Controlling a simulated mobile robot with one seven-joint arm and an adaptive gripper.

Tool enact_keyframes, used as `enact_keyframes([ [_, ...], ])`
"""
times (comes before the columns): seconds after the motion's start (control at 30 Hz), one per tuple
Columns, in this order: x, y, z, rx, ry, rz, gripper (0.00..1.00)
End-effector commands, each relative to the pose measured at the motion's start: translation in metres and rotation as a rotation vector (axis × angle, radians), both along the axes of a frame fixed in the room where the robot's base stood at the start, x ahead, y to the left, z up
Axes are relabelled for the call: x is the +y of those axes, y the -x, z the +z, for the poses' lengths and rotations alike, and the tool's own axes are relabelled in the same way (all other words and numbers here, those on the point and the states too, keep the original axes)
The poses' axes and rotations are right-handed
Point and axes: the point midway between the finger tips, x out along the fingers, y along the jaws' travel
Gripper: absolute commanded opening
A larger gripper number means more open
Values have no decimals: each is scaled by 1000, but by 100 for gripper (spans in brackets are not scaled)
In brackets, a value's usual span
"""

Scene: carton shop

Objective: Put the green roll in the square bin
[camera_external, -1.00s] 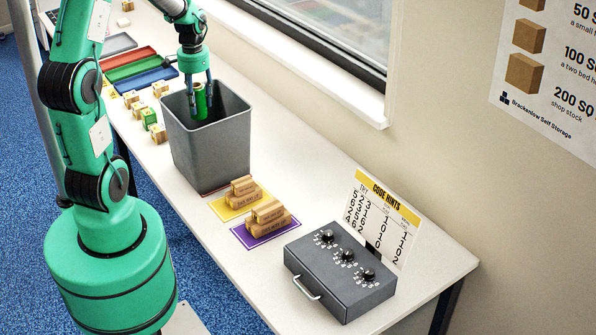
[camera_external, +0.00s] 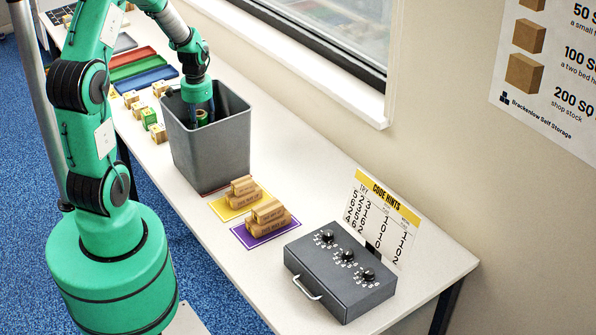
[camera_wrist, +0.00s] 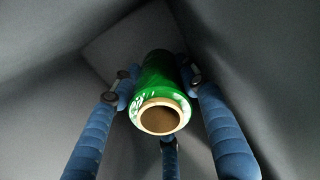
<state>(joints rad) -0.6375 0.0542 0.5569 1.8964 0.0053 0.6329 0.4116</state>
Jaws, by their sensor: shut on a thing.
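The green roll (camera_wrist: 161,82) has a brown cardboard core facing the wrist camera. My gripper (camera_wrist: 160,85) is shut on it, with its blue fingers around the roll's sides. In the external view, my gripper (camera_external: 202,118) reaches down inside the grey square bin (camera_external: 212,155), and only the top end of the roll (camera_external: 202,117) shows. The bin's grey walls also fill the wrist view (camera_wrist: 60,40). I cannot tell whether the roll touches the bin's floor.
Wooden pieces rest on yellow (camera_external: 235,207) and purple (camera_external: 265,233) mats. A grey dial box (camera_external: 340,270) and a code card (camera_external: 380,220) stand at the right.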

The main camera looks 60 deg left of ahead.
Motion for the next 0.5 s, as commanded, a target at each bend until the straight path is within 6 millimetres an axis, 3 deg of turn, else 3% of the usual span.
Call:
enact_keyframes([
  [0.03, 0, 0, -11, 2, 1, 0, 10],
  [0.2, 0, -1, -31, -1, 0, 0, 10],
  [0.5, 0, -1, -36, -1, 0, 0, 10],
])
